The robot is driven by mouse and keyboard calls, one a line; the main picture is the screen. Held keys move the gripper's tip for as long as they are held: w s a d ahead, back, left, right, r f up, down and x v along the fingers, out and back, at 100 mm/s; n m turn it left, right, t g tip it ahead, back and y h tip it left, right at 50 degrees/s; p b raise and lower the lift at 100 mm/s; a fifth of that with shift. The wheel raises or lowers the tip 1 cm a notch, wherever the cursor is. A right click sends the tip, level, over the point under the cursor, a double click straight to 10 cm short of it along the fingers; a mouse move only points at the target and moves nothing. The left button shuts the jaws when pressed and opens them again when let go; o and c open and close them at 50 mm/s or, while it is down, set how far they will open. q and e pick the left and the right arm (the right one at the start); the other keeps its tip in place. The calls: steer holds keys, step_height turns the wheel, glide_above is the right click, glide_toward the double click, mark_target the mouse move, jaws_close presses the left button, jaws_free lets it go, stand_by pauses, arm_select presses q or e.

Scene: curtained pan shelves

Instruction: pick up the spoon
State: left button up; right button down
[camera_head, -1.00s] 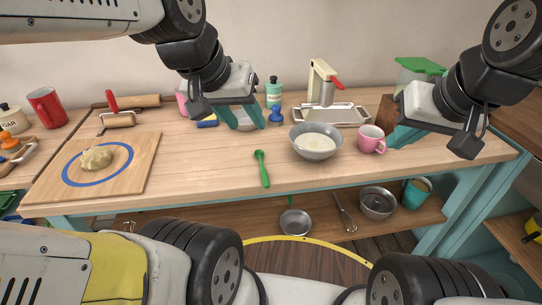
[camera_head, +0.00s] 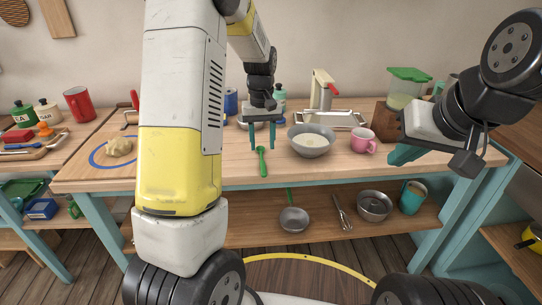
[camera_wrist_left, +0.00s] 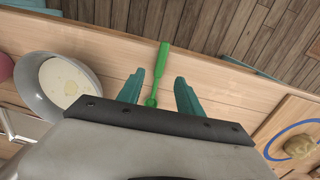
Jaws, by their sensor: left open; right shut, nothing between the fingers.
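The green spoon (camera_head: 262,161) lies on the wooden table near its front edge, left of the grey bowl. I cannot tell how high the fingertips are above the table. My right gripper (camera_head: 398,154) is shut and empty at the right of the table, near the pink mug.
A grey bowl (camera_head: 311,148) with pale contents stands right of the spoon, with a pink mug (camera_head: 363,141) beside it. A board with dough (camera_head: 118,147) is at the left. A lower shelf (camera_head: 262,234) holds pans and a whisk.

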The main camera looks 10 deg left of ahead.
mark_target(263, 164)
arm_select(q)
steer(key=f, duration=0.8)
steer(key=shift+w+a, duration=0.1)
steer(key=shift+w, duration=0.3)
steer(key=shift+c, duration=0.2)
jaws_close()
